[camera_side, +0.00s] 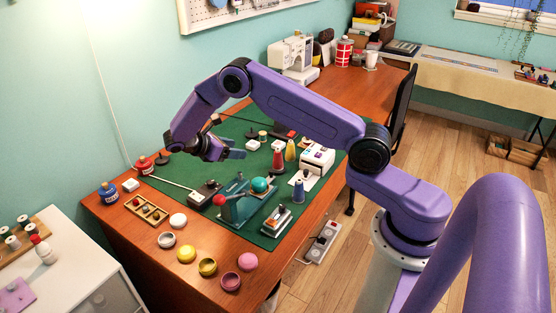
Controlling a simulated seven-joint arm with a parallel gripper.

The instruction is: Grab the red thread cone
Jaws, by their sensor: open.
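The red thread cone (277,160) stands upright on the green cutting mat (187,178), right of the middle of the picture. A yellow cone (290,150) stands close behind it to the right. A blue cone (298,191) stands nearer the camera. My gripper (238,149) is to the left of the red cone, apart from it, above the mat. Its jaws are open and nothing shows between them. The exact height of the fingers over the mat is hard to tell.
A white label printer (317,158) stands right of the cones. Several small colored pots and lids line the desk's front. A white sewing machine (294,58) stands at the back.

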